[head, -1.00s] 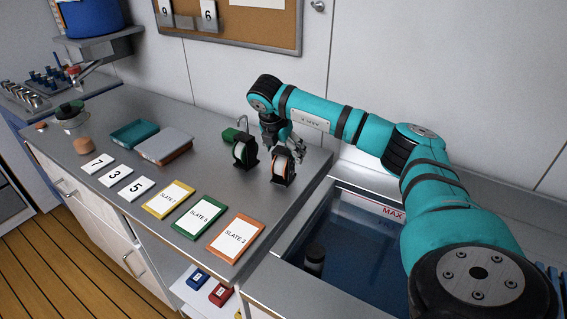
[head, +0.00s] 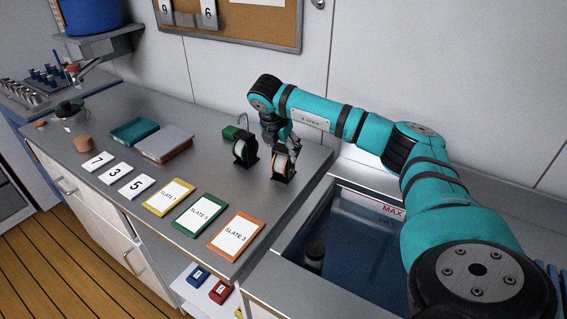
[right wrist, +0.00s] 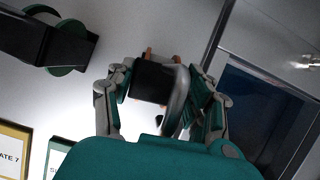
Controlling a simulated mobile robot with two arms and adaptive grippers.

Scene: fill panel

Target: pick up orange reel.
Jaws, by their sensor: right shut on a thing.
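The orange reel (head: 281,163) sits in a black holder on the steel counter, near the right end, and its tape face looks white with an orange rim. My right gripper (head: 290,147) is at its top from behind. In the right wrist view the fingers (right wrist: 163,95) are shut on the orange reel (right wrist: 149,54), which shows between them, partly hidden by its black holder. Whether it is lifted off the counter I cannot tell. The green reel (head: 241,150) stands in a black holder just to the left and also shows in the right wrist view (right wrist: 68,45). My left gripper is not in view.
A sink basin (head: 345,245) with blue water lies right of the counter edge. Yellow, green and orange slates (head: 236,235) lie in front of the reels. Number cards (head: 115,173), a teal tray (head: 134,132) and a grey-topped box (head: 165,143) lie to the left. A wall stands behind.

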